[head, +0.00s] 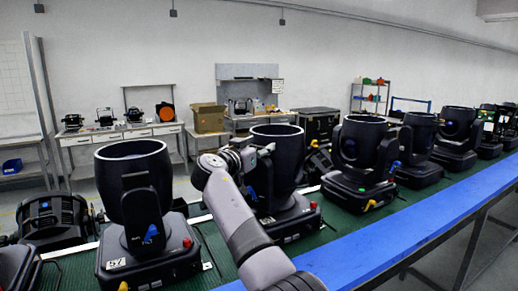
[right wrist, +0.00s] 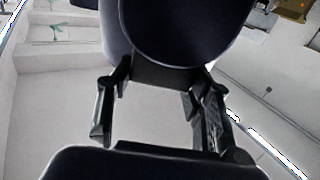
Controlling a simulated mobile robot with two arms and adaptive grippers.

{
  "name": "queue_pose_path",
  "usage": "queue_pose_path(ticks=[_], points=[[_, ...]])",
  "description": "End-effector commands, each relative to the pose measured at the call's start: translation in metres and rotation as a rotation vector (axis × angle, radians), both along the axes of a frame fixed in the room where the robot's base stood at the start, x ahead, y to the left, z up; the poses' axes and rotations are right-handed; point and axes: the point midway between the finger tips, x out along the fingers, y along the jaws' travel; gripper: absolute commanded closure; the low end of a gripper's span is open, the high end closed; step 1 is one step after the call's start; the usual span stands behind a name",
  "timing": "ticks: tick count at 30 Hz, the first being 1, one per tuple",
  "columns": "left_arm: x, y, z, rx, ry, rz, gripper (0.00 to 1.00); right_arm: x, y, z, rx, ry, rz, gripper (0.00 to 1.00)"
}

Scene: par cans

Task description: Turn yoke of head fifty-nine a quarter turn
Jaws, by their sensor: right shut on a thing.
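A row of black moving heads stands on the green bench mat. The nearest full head (head: 134,180) bears the number 57 on its base. The head right of it (head: 275,150) is partly hidden by my right arm. Its number is hidden, so I cannot tell whether it is fifty-nine. In the right wrist view, the gripper's fingers (right wrist: 165,78) sit either side of a dark body (right wrist: 180,30). My left gripper is out of view.
More heads, such as this one (head: 362,150), continue to the right along the bench. A blue rail (head: 420,225) runs along the bench's front edge. Side tables with a cardboard box (head: 208,117) stand behind, by the wall.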

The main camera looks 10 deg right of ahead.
Motion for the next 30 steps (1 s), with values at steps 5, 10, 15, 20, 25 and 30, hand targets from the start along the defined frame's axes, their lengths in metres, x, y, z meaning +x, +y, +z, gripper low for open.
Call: queue_pose_path(ticks=[5, 10, 15, 20, 25, 30], points=[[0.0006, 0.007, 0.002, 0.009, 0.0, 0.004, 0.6, 0.0007, 0.0019, 0.0024, 0.0, -0.003, -0.03, 1.0], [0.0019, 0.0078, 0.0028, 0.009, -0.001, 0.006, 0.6, 0.0011, 0.0017, 0.0026, 0.0, -0.004, -0.049, 1.0], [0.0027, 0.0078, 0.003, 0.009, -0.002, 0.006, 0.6, 0.0012, 0.0012, 0.0023, 0.001, -0.005, -0.057, 1.0], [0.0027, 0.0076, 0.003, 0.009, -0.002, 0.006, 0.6, 0.0011, 0.001, 0.0027, 0.001, -0.006, -0.059, 1.0], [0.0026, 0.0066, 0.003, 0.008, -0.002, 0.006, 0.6, 0.0012, 0.0008, 0.0031, 0.001, -0.006, -0.059, 1.0], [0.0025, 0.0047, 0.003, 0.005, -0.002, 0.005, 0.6, 0.0012, 0.0006, 0.003, 0.0, -0.006, -0.059, 0.45]])
